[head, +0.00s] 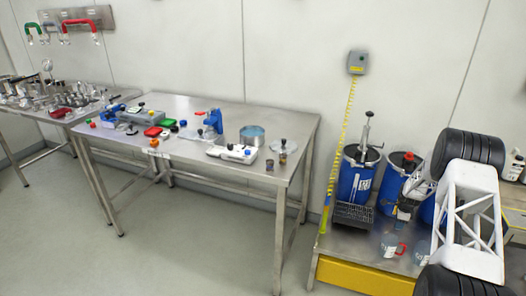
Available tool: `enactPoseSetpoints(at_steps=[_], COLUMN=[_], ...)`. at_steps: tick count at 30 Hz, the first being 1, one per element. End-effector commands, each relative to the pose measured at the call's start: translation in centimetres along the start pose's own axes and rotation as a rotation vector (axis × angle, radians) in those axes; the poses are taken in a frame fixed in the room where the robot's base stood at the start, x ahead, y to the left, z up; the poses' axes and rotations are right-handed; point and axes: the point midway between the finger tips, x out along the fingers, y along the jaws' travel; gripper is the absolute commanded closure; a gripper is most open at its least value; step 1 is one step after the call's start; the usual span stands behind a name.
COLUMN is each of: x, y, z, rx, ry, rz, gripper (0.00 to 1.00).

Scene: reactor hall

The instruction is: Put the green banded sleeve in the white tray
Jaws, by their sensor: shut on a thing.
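My gripper (404,212) is at the right, in front of the blue drums and above the steel-topped platform. It is small and partly hidden by my arm. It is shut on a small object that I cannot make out. A white tray-like piece (232,153) lies near the front edge of the steel table, with small dark items on it; I cannot tell for sure that it is the white tray. My gripper is well to its right. I cannot pick out the green banded sleeve in this view.
Blue drums (355,183) stand on the platform (345,242), with clear mugs (389,244) below my gripper. A yellow-striped pole stands between table and drums.

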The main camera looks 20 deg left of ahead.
Motion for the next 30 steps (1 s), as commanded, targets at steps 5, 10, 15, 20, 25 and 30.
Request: enactPoseSetpoints(at_steps=[5, 10, 15, 20, 25, 30], x=[-1.7, -3.1, -4.5, -5.8, -7.1, -8.4], y=[2.4, 5.1, 8.2, 11.4, 15.3, 19.4], z=[6.5, 12.1, 17.4, 22.0, 26.7, 30.9], rx=[-0.135, -0.263, -0.390, -0.510, -0.638, -0.766], ry=[0.000, 0.000, 0.000, 0.000, 0.000, 0.000], rz=[0.000, -0.001, 0.000, 0.000, -0.001, 0.000], gripper=[0.95, 0.95, 0.95, 0.95, 0.95, 0.95])
